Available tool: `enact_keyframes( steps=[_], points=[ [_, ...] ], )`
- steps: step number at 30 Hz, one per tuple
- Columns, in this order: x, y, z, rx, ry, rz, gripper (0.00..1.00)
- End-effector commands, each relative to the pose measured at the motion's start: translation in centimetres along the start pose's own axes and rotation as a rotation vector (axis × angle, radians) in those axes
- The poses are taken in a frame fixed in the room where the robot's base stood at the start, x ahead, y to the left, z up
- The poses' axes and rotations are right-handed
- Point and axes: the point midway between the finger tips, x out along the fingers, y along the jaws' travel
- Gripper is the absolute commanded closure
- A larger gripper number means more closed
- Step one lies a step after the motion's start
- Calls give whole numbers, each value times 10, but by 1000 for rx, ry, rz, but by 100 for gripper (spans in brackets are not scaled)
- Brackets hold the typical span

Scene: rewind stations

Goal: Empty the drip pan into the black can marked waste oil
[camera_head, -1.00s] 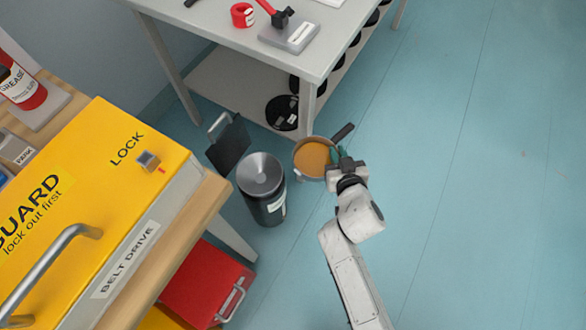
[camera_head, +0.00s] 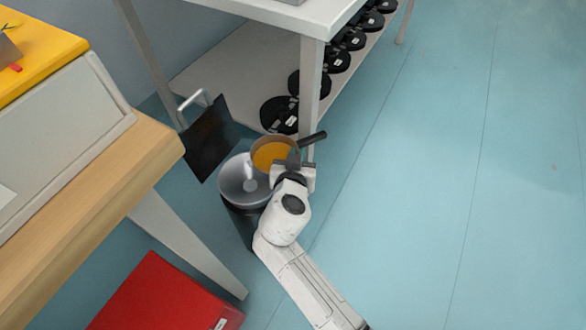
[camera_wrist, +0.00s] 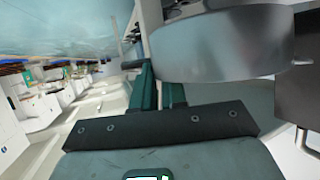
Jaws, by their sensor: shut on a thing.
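My gripper (camera_head: 290,163) is shut on the pan's near side. In the wrist view the pan's metal wall (camera_wrist: 215,50) is large, just beyond my gripper's fingers (camera_wrist: 160,88). The black can (camera_head: 238,228) stands on the floor with a wide grey funnel (camera_head: 238,186) on top. The pan overlaps the funnel's upper right edge in the head view; I cannot tell its height above it. No writing on the can is legible.
A grey table (camera_head: 312,85) with a lower shelf of black reels (camera_head: 280,113) stands behind the pan. A black panel with a metal handle (camera_head: 210,140) is left of the funnel. A wooden bench (camera_head: 95,210) and red box (camera_head: 160,295) are left. Floor at right is clear.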

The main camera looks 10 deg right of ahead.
Motion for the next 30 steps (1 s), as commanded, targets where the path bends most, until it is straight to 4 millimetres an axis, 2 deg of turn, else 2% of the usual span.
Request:
enact_keyframes(
  steps=[6,20,25,30],
  points=[
    [2,-9,4,6,2,14,100],
    [1,-9,2,1,-3,6,100],
    [0,-9,4,-33,4,-9,100],
    [-5,-10,-4,-107,62,25,100]
  ],
)
